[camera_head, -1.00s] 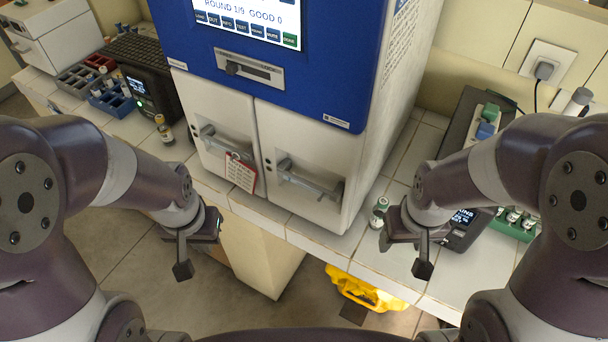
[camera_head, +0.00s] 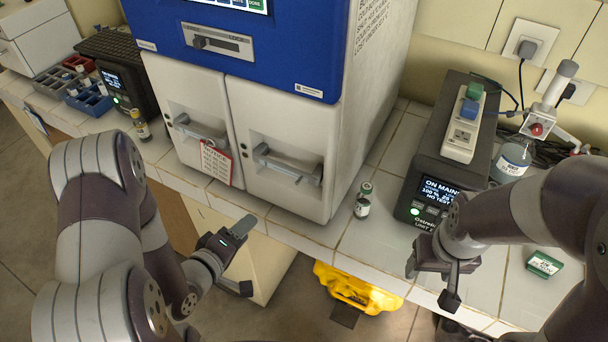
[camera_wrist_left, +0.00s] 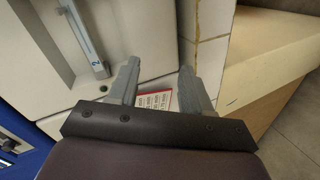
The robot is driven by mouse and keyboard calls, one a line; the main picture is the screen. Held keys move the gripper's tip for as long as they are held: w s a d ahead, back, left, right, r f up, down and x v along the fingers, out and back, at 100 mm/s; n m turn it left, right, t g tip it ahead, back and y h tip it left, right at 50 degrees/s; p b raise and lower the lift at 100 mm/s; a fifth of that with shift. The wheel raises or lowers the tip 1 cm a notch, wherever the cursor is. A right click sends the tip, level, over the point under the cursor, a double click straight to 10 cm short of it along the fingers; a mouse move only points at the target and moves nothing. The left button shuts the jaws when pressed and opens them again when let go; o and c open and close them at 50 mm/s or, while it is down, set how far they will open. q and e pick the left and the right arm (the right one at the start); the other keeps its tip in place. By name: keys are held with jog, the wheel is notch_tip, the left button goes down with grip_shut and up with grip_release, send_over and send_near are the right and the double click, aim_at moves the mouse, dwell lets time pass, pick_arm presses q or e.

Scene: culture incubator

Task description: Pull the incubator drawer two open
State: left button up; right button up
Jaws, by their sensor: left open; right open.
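The incubator (camera_head: 285,50) has a blue upper part and two white drawers side by side, both shut. The right drawer's grey bar handle (camera_head: 288,163) is clear; it also shows in the left wrist view (camera_wrist_left: 84,40) with a small blue mark like a 2. The left drawer's handle (camera_head: 200,134) has a red-and-white tag (camera_head: 216,162) hanging beside it. My left gripper (camera_head: 244,257) is open and empty, below and in front of the drawers, touching neither handle. In the left wrist view the tag shows between its fingers (camera_wrist_left: 158,82). My right gripper (camera_head: 432,284) is open and empty at the right.
A small vial (camera_head: 363,200) stands on the tiled bench just right of the incubator. Another vial (camera_head: 140,124) stands at its left. A dark device (camera_head: 440,190) with a screen and a green box (camera_head: 544,263) are at the right. A yellow object (camera_head: 350,290) lies below the bench.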

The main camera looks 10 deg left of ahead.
aim_at(274, 167)
pick_arm(q)
notch_tip(274, 167, up, 7)
jog(key=w+d+n+t+h, duration=0.1)
jog(key=w+n+t+h, duration=0.1)
jog(key=n+t, duration=0.15)
jog(key=shift+t, duration=0.25)
jog(key=p+x, duration=0.2)
jog(key=x, duration=1)
jog(key=shift+w+d, duration=0.1)
grip_shut()
